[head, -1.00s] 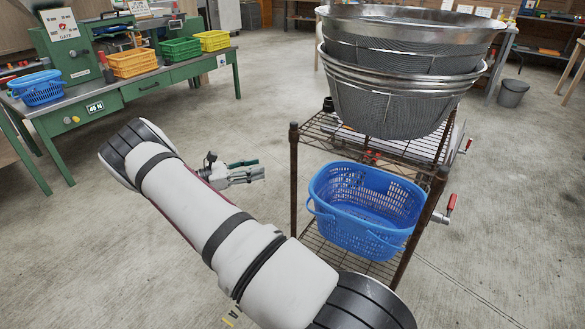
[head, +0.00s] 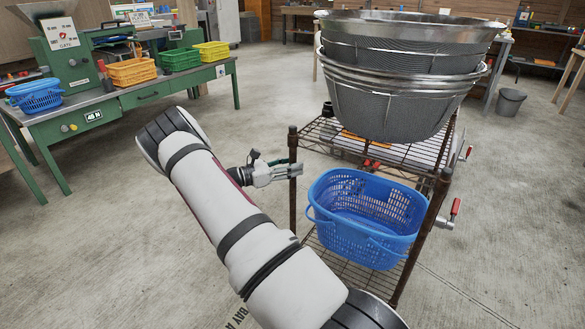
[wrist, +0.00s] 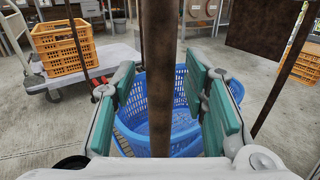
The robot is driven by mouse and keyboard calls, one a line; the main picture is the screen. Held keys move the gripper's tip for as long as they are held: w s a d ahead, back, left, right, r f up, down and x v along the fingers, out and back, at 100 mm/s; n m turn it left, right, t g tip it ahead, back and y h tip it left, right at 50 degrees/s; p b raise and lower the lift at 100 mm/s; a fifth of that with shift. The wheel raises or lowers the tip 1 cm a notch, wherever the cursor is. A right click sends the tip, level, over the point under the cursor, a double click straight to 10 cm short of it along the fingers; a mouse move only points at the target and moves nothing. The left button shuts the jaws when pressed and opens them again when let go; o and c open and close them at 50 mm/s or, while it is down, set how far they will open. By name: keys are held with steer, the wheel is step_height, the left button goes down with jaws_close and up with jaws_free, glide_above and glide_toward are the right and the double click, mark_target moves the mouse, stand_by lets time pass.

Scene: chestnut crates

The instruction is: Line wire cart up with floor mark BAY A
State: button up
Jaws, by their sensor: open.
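The wire cart (head: 293,205) has brown posts and wire shelves and stands right of centre in the head view. Stacked metal sieves (head: 395,100) sit on its top, and a blue basket (head: 365,220) sits on its lower shelf. My gripper (head: 290,170) is at the cart's near left post. In the wrist view my gripper (wrist: 163,88) is open, and the brown post (wrist: 158,60) stands between its green-padded fingers. I cannot tell whether a finger touches it. The floor mark BAY A (head: 236,314) shows at the bottom edge, partly hidden by my arm.
A green workbench (head: 150,92) with coloured baskets stands at the left. A grey bucket (head: 511,101) is on the floor at the right. The wrist view shows a trolley with orange crates (wrist: 62,47) beyond the cart. Concrete floor is open between bench and cart.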

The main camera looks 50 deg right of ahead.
steer(key=shift+s+d, duration=0.15)
steer(key=shift+d, duration=0.1)
jaws_close()
steer(key=shift+a, duration=0.15)
